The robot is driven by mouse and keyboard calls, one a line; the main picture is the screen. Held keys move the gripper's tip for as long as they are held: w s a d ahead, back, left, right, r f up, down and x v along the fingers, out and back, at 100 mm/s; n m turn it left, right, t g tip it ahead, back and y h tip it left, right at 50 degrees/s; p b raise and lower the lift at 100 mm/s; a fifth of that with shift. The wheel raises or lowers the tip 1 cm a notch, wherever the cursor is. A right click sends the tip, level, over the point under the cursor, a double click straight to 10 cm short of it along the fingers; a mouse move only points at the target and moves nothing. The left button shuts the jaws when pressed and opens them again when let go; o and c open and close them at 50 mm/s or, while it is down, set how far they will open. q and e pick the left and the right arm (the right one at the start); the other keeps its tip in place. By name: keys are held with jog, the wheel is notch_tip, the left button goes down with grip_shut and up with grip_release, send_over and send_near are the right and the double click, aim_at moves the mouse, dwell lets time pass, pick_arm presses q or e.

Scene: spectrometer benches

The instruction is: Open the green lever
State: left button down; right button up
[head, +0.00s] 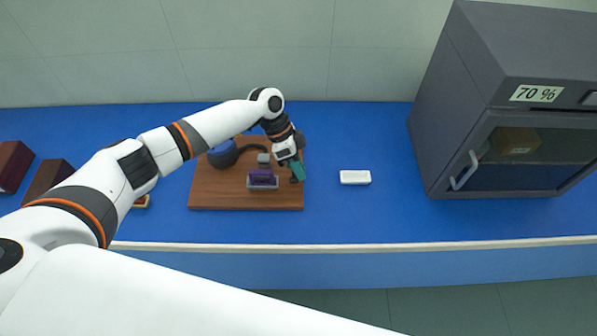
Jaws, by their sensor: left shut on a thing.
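The green lever (298,171) shows at the right side of a brown wooden board (230,202) on the blue bench. My left gripper (295,163) reaches down from above and is shut on the green lever. The fingers partly cover the lever, so its exact angle is hard to tell. A small dark mount (297,180) shows beside the lever's lower end. My right gripper is not in view.
The board also carries a purple block in a grey holder (263,181), a dark blue round part (222,155) and a small grey block (263,158). A white tray (355,177) lies to the right. A grey cabinet (500,100) marked 70 % stands far right. Dark reddish boxes (12,165) stand at left.

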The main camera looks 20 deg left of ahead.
pick_arm(q)
jog(key=shift+w+f+g+b, duration=0.35)
jog(key=shift+g+b, duration=0.35)
jog(key=shift+b, duration=0.3)
jog(key=shift+r+g+h+b, duration=0.15)
jog(key=shift+g+h+b, duration=0.15)
jog(key=shift+h+b, duration=0.1)
jog(key=shift+r, duration=0.1)
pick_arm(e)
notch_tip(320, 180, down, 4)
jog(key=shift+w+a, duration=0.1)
pick_arm(q)
jog(key=shift+a, duration=0.1)
jog(key=c, duration=1.4)
grip_release()
